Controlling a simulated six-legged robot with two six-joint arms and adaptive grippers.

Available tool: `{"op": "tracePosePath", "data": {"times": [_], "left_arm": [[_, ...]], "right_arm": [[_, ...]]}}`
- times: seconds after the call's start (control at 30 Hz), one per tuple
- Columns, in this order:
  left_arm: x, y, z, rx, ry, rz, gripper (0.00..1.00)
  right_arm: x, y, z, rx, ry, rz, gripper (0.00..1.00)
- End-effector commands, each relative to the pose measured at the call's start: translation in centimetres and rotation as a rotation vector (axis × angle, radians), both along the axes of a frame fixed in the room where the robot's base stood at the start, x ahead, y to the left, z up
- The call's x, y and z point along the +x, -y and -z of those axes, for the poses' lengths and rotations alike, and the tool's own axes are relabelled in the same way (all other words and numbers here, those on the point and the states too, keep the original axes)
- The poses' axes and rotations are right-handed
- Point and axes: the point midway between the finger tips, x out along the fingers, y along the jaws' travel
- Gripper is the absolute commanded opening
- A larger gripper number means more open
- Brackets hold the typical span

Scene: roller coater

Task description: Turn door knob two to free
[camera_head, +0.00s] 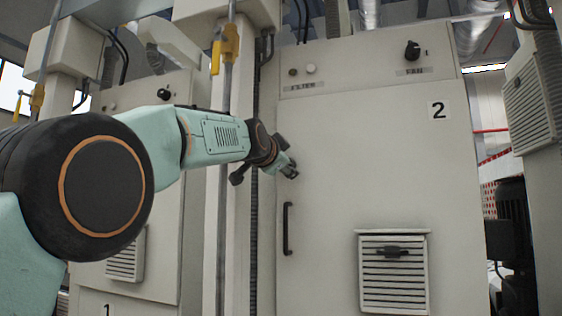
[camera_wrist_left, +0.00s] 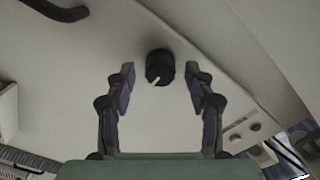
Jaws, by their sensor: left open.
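Panel door two (camera_head: 365,150) is a pale cabinet door with a "2" label (camera_head: 438,110) and a black vertical handle (camera_head: 287,229). My left gripper (camera_head: 289,170) is in front of its left side, above the handle. In the left wrist view, a round black knob (camera_wrist_left: 159,66) with a white pointer mark sits on the pale door. The open fingers of my left gripper (camera_wrist_left: 162,85) stand on either side of it, apart from it, with the knob just beyond the fingertips. In the head view this knob is not distinguishable behind the gripper. My right gripper is not in view.
A black FAN knob (camera_head: 412,50) and two small buttons are on the panel above the door. A louvred vent (camera_head: 393,273) protrudes low on the door. A vertical pipe with a yellow valve handle (camera_head: 230,42) runs left of the cabinet, near my arm.

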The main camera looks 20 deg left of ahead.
Motion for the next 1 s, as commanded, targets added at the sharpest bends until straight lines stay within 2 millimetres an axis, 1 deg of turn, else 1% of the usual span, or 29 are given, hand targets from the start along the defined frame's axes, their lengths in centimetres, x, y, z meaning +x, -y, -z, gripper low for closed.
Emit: {"op": "tracePosePath", "data": {"times": [0.27, 0.7, 0.83, 1.0], "left_arm": [[-2.1, -0.1, -0.1, -0.001, 0.001, -0.001, 0.54], [-6.5, -0.2, -0.1, 0.0, 0.0, 0.0, 0.54], [-7.1, -0.3, -0.1, 0.0, 0.001, -0.001, 0.54], [-7.4, -0.3, 0.0, 0.001, 0.001, -0.001, 0.54]], "right_arm": [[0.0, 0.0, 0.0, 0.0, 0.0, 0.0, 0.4], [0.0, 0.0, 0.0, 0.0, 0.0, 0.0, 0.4], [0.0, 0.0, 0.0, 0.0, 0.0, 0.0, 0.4], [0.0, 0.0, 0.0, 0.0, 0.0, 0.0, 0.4]]}}
